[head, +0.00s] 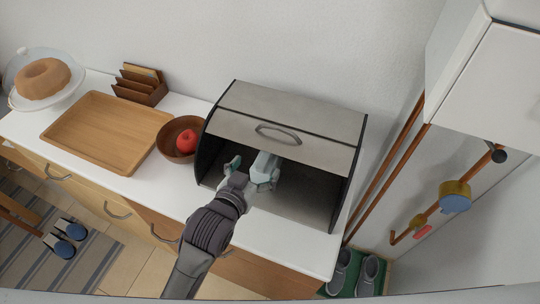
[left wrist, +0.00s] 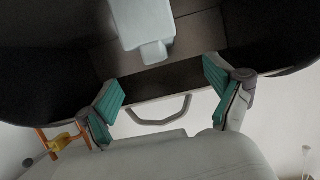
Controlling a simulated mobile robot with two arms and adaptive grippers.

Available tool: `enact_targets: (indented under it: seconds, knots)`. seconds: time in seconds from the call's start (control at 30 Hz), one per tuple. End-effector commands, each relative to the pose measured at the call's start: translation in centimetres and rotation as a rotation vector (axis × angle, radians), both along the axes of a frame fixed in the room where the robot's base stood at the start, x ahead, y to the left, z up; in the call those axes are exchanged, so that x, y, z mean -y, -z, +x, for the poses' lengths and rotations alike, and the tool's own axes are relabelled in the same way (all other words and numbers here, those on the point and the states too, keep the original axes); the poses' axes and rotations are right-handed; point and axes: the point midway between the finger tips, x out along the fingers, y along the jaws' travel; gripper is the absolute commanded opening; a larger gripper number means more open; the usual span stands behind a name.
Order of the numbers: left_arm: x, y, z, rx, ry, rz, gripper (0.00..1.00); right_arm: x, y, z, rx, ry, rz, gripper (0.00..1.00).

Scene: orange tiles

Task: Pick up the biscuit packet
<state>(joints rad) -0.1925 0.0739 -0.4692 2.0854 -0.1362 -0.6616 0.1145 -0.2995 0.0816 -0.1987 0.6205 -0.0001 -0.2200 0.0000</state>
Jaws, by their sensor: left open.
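A pale blue-white packet (head: 265,164), which I take to be the biscuit packet, is inside the open bread box (head: 230,124). It also shows at the top of the left wrist view (left wrist: 143,25), its narrower end towards my fingers. My left gripper (head: 251,172) reaches into the mouth of the box. Its teal-padded fingers are spread wide and empty, also in the left wrist view (left wrist: 163,88). The packet lies just beyond the fingertips, slightly left of centre between them in the wrist view. My right gripper is not in view.
The box's raised lid with its handle (head: 278,134) hangs above the opening, and dark side walls bound it. A wooden bowl (head: 167,142) with a red apple (head: 186,141) stands close left. A wooden tray (head: 86,120), letter rack (head: 140,88) and cake dome (head: 42,78) are further left.

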Motion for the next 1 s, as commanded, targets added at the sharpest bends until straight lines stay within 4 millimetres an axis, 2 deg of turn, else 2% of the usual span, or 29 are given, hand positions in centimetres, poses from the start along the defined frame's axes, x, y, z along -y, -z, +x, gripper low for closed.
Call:
enact_targets:
  seconds: [0.1,0.37,0.63,0.97,1.0]
  knots:
    - [0.7,0.6,1.8,0.0,0.0,0.0,0.92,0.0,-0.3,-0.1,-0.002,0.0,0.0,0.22]
    - [1.4,1.4,3.4,-0.002,0.0,0.001,0.92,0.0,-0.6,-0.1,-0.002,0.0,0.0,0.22]
    - [2.9,3.2,6.4,-0.001,-0.001,0.001,0.92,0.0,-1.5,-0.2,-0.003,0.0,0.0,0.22]
    - [3.1,3.6,6.9,-0.002,-0.001,0.0,0.92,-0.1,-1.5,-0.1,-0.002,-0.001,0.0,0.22]
    - [3.1,3.6,6.9,-0.002,-0.001,0.0,0.85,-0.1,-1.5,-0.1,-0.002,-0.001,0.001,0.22]
